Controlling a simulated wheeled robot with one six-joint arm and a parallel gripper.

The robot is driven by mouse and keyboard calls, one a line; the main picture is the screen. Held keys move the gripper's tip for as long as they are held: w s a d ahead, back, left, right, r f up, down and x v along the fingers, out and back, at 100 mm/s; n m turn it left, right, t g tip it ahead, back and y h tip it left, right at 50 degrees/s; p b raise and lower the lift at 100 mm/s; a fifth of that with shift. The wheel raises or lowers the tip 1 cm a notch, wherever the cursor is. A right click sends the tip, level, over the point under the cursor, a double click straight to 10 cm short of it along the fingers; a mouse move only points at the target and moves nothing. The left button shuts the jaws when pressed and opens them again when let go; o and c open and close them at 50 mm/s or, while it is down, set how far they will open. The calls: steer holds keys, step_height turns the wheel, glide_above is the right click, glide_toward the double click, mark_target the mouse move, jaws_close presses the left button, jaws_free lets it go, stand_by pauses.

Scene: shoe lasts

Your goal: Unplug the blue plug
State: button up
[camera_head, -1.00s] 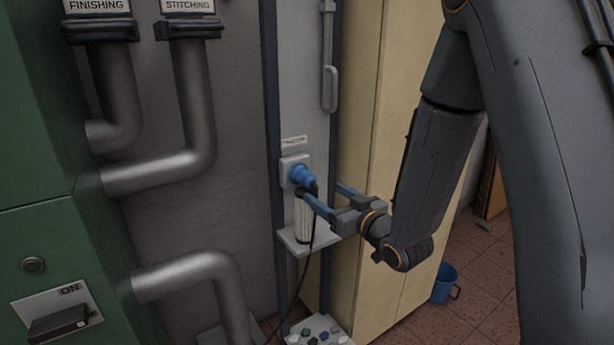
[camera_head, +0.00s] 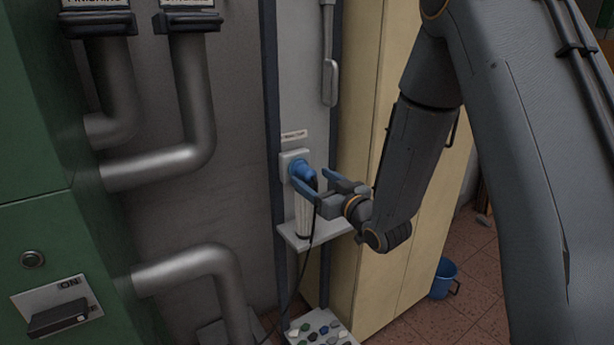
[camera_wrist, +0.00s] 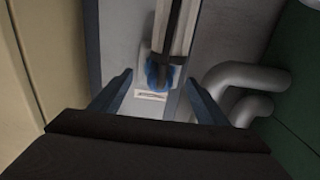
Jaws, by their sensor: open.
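The blue plug (camera_head: 304,171) sits in a white wall socket (camera_head: 287,160) on the pale upright panel, with a black cable hanging down from it. My gripper (camera_head: 312,179) is open, with its blue-grey fingers close around the plug in the head view. One finger reaches to the plug's left and lower side, the other to its right. In the wrist view the plug (camera_wrist: 155,74) shows between the spread fingers, beyond their tips, with gaps on both sides. Contact cannot be made out.
A small white shelf (camera_head: 326,237) below the socket bears a pale ribbed upright object (camera_head: 303,220). A tray of coloured pieces (camera_head: 318,328) lies lower down. Grey pipes (camera_head: 190,100) and a green machine (camera_head: 40,150) stand left, a cream cabinet (camera_head: 372,150) right.

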mark_target(312, 178)
steer(key=shift+b+x, duration=0.5)
steer(key=shift+x, duration=1.6)
steer(key=c, duration=1.6)
steer(key=shift+p+v, duration=0.3)
steer(key=shift+v, duration=2.65)
